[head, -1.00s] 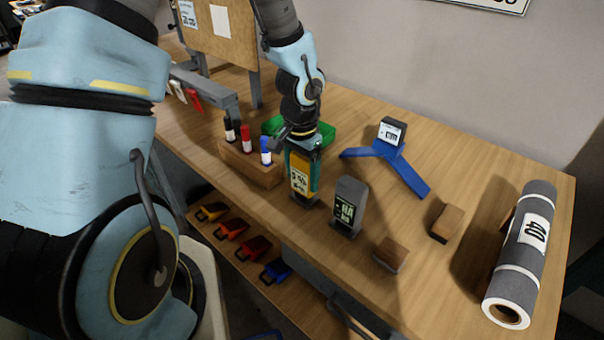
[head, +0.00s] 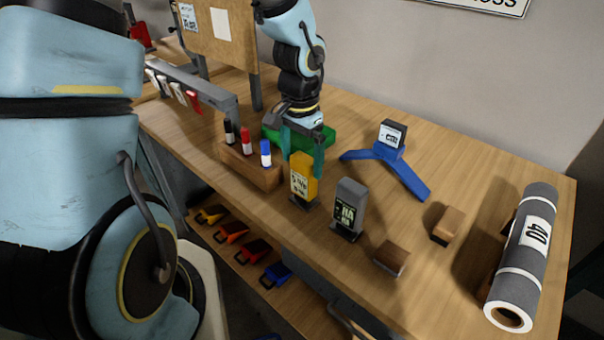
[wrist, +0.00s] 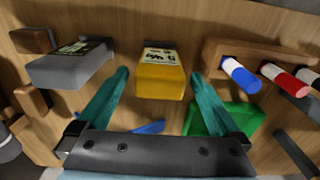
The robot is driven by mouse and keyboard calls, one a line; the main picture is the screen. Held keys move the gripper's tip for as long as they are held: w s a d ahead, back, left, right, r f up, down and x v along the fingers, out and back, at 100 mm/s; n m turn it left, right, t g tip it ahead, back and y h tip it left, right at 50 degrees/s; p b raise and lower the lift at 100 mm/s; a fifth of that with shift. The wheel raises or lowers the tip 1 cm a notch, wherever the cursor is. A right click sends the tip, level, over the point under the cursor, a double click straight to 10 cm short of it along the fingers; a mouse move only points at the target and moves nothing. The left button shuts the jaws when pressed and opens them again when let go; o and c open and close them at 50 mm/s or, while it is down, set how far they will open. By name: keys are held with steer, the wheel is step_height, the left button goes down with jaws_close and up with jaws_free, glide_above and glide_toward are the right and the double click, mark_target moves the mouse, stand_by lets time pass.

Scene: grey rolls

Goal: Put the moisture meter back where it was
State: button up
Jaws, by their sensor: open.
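A yellow handheld meter (head: 303,178) with a pale label stands upright in a small dark base on the bench, near its front edge; I take it as the moisture meter. In the wrist view the yellow meter (wrist: 160,80) sits between my teal fingers with gaps on both sides. My gripper (head: 304,153) is open around or just above the meter's top, pointing down, and holds nothing. A grey meter (head: 348,208) with a dark label stands upright in its own base to the right; it also shows in the wrist view (wrist: 70,65).
A wooden block (head: 250,165) with black, red and blue markers is close on the left. A green tray (head: 318,143) lies behind my gripper. A blue three-legged stand (head: 400,168), wooden-backed blocks (head: 447,224) and a grey roll (head: 522,255) are to the right.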

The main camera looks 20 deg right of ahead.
step_height(320, 180, up, 6)
steer(key=shift+r, duration=0.25)
steer(key=w+a+r+n+t, duration=0.1)
steer(key=a+n, duration=1)
steer(key=a, duration=1.4)
steer(key=shift+w, duration=0.25)
